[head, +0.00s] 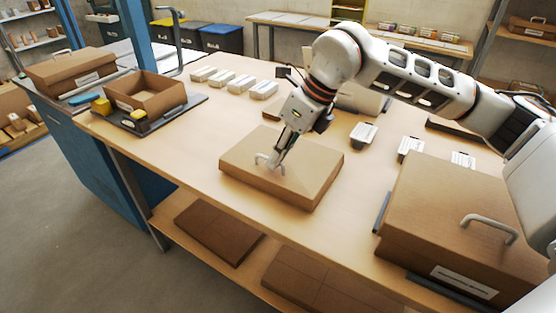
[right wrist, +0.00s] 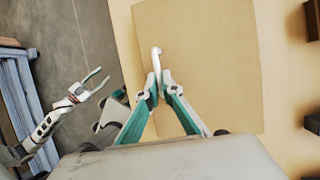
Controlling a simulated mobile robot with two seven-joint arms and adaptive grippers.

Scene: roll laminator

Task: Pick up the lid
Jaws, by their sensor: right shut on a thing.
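The lid (head: 312,168) is a flat brown cardboard cover with a light grey bar handle (head: 262,158), at the middle of the table near its front edge. It fills much of the upper right wrist view (right wrist: 215,60). My right gripper (head: 274,163) points down over it, shut on the handle. In the right wrist view, its fingertips (right wrist: 158,86) meet at the handle's near end and partly hide it. I cannot tell whether the lid is resting on the table or slightly raised. My left gripper (right wrist: 104,80) shows only in the right wrist view, open and empty, off to the left over the floor.
A large lidded box (head: 450,205) stands at the right of the table (head: 180,150). An open box (head: 148,98) sits on a dark tray at the left, near another lidded box (head: 72,70). Small white-labelled packs (head: 235,82) line the back. Brown panels (head: 218,230) lie on the lower shelf.

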